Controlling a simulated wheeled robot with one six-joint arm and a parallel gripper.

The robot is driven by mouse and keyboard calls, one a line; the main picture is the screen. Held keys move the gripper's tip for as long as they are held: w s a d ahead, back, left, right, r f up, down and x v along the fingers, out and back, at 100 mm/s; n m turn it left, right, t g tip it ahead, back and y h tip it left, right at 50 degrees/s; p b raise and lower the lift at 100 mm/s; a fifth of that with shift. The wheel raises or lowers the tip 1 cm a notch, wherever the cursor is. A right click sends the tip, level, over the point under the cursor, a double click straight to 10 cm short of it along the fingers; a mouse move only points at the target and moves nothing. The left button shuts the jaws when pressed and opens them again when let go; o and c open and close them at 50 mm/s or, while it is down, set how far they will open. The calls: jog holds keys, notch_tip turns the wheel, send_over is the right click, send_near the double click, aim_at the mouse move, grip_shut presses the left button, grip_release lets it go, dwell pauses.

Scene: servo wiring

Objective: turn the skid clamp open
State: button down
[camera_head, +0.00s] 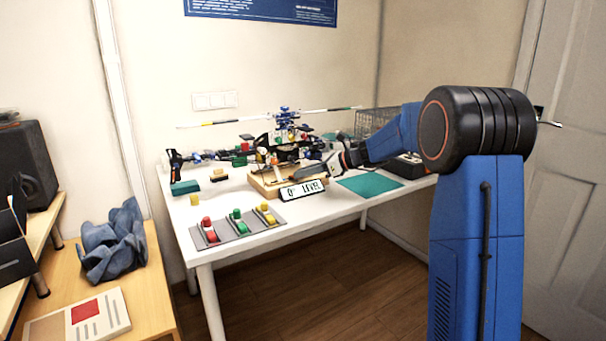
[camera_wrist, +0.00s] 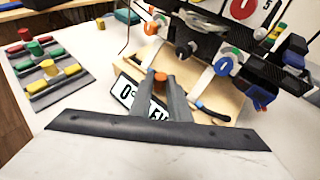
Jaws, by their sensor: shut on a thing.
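My gripper (camera_wrist: 161,80) is shut on a small orange-topped knob (camera_wrist: 161,76), apparently the skid clamp, at the wooden cradle (camera_wrist: 234,98) under the model helicopter. The fingers stand on either side of the knob and hide its lower part. I cannot tell the clamp's turn angle. In the head view my gripper (camera_head: 305,172) reaches in from the right over the cradle (camera_head: 262,190), and the knob is too small to make out. The helicopter (camera_head: 285,135) stands above the cradle, its dark skids and frame close to my fingers.
A white "0° LEVEL" plate (camera_head: 302,190) leans at the cradle's front. A grey board (camera_head: 238,227) with red, green and yellow pieces lies front left. A teal mat (camera_head: 370,185) lies to the right. A wire basket (camera_head: 372,121) stands behind. The white table's front (camera_head: 215,257) is clear.

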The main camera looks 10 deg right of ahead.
jog(key=n+g, duration=0.1)
jog(key=n+g+y, duration=0.1)
jog(key=n+g, duration=0.1)
jog(key=w+n+g+y, duration=0.1)
jog(key=g, duration=0.1)
jog(key=shift+w+d+f+n, duration=0.1)
jog(key=shift+d+n, duration=0.15)
jog(key=shift+n, duration=0.05)
jog(key=shift+w+n+g, duration=0.2)
jog(key=shift+n+g, duration=0.7)
jog(key=shift+g, duration=0.15)
jog(key=shift+w+n+g, duration=0.15)
jog(key=shift+n+g, duration=0.75)
jog(key=shift+g, duration=0.15)
jog(key=c, duration=1.7)
grip_release()
jog(key=shift+o, duration=0.2)
jog(key=shift+r, duration=0.2)
